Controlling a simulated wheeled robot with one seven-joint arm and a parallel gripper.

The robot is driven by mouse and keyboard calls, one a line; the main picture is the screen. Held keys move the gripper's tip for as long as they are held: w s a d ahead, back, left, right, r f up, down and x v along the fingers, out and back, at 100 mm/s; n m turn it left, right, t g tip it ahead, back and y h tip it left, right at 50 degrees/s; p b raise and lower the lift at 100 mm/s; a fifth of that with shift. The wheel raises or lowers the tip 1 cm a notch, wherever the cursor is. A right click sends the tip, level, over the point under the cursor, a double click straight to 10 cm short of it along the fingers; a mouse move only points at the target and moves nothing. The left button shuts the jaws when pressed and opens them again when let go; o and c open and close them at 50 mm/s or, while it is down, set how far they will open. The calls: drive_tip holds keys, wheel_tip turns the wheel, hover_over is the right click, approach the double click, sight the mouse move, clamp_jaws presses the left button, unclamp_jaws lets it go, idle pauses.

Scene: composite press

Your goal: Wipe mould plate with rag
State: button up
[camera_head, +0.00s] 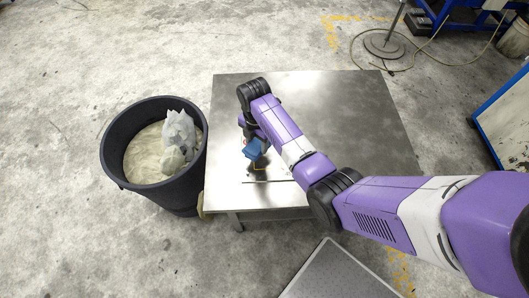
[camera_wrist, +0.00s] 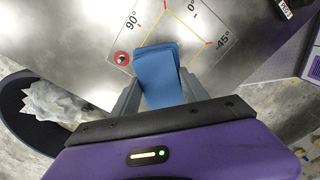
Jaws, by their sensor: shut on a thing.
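The mould plate appears to be the shiny steel tabletop (camera_head: 350,110), which has cloudy, smudged reflections. A blue folded rag (camera_wrist: 158,75) is pinched between the two grey fingers of my gripper (camera_wrist: 160,92). In the head view the rag (camera_head: 255,149) shows at my gripper (camera_head: 254,154), over the plate's left front part. I cannot tell whether the rag touches the plate. My arm hides part of the plate's middle and right front.
A dark round bin (camera_head: 115,165) with pale crumpled material (camera_head: 178,135) stands close against the table's left side. A grey flat panel (camera_head: 340,275) lies in front. A blue-edged panel (camera_head: 505,120) stands at the right. The plate's back half is clear.

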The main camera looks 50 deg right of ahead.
sight(257, 151)
drive_tip(key=c, duration=0.3)
drive_tip(key=shift+f+b, duration=2.1)
drive_tip(key=shift+f, duration=0.85)
